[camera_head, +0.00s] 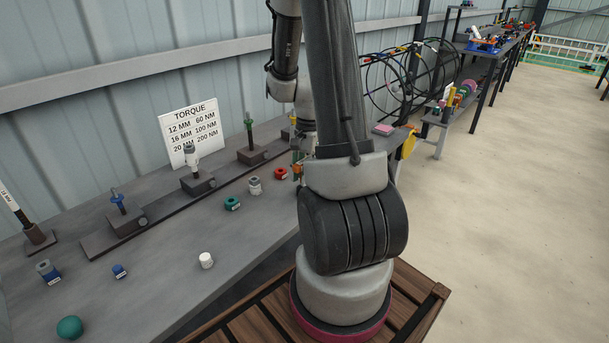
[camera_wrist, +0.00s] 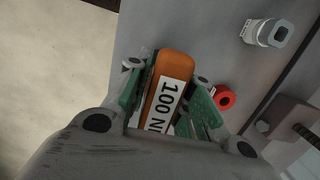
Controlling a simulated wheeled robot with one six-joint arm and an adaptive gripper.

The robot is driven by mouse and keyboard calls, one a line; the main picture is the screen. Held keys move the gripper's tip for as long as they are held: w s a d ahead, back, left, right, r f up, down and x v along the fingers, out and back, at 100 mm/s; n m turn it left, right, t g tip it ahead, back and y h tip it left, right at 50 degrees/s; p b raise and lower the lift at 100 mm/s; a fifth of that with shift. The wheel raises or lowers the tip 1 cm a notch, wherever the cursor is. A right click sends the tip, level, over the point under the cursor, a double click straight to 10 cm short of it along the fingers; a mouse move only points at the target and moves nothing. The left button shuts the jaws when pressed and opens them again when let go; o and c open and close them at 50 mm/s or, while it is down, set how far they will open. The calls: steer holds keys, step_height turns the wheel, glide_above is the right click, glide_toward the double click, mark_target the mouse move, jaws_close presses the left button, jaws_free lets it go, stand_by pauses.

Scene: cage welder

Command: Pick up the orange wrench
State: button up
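In the wrist view the orange wrench (camera_wrist: 176,66) lies between the two fingers of my gripper (camera_wrist: 176,80). It is an orange piece with a white label reading "100 N", the rest of which is cut off by my gripper. A finger stands close on each side of it; I cannot tell whether both touch it. In the head view only a small orange bit of it (camera_head: 297,168) shows by my gripper (camera_head: 298,160), at the right part of the workbench. My arm hides much of this area.
The grey workbench (camera_head: 165,260) carries a red ring (camera_head: 281,173), a grey socket (camera_head: 254,186), a green nut (camera_head: 232,203) and a white cylinder (camera_head: 206,260). Behind stand tool holders (camera_head: 197,184) and a torque sign (camera_head: 192,132). Open floor (camera_head: 520,200) lies to the right.

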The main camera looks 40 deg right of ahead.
jaws_close()
step_height(320, 180, up, 10)
steer(key=shift+r, duration=0.1)
steer(key=shift+o, duration=1.4)
jaws_free()
jaws_close()
